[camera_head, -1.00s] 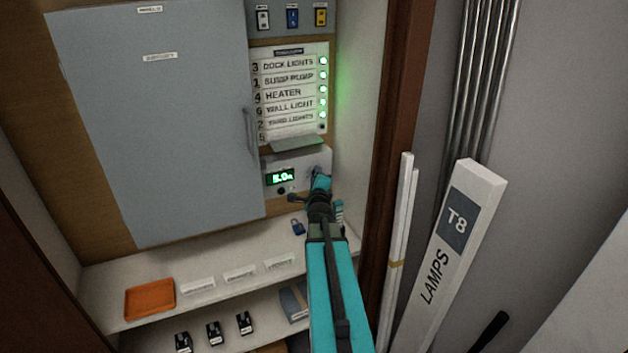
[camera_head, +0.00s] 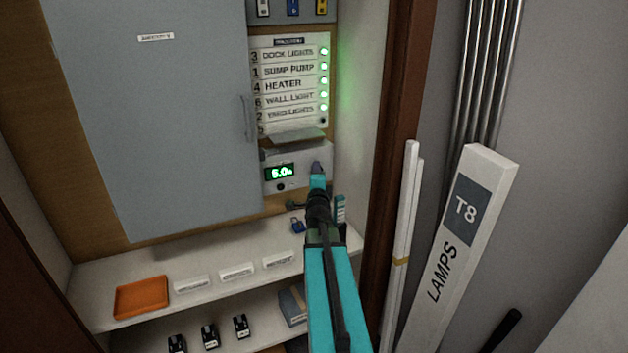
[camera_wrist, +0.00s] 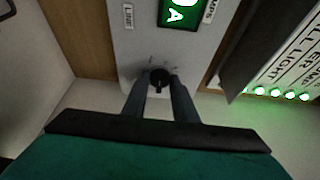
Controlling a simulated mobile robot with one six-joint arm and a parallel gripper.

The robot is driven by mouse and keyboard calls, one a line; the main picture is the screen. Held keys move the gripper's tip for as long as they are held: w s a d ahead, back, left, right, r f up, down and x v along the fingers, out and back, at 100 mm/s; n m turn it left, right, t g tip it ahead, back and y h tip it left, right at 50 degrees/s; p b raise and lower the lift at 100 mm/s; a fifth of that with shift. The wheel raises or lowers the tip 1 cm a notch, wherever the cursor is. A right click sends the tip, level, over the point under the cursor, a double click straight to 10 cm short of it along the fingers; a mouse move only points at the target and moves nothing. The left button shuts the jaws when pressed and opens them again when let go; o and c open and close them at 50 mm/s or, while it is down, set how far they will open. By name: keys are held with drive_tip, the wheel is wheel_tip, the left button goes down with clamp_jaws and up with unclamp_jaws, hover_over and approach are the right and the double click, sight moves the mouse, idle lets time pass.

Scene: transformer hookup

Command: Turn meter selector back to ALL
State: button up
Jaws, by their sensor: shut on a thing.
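The meter selector is a small dark round knob (camera_wrist: 160,78) on the front of the grey meter box, with small marks around it too blurred to read. In the wrist view my gripper (camera_wrist: 160,90) reaches up to it, a finger on each side, shut on the knob. In the head view my gripper (camera_head: 318,172) is at the right of the meter box (camera_head: 309,164) and mostly hides the knob. The green display (camera_head: 279,172) reads about 5.0 A or 6.0 A; it also shows in the wrist view (camera_wrist: 181,12).
A labelled circuit list (camera_head: 288,85) with several green lights is above the box, a grey cabinet door (camera_head: 165,130) to the left. Below is a shelf with an orange tray (camera_head: 142,297) and a blue padlock (camera_head: 297,226). A lamp box (camera_head: 455,240) stands at right.

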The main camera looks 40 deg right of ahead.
drive_tip(key=shift+r, duration=0.15)
idle(0.4)
drive_tip(key=o, duration=1)
drive_tip(key=shift+o, duration=0.2)
drive_tip(key=shift+a, duration=0.1)
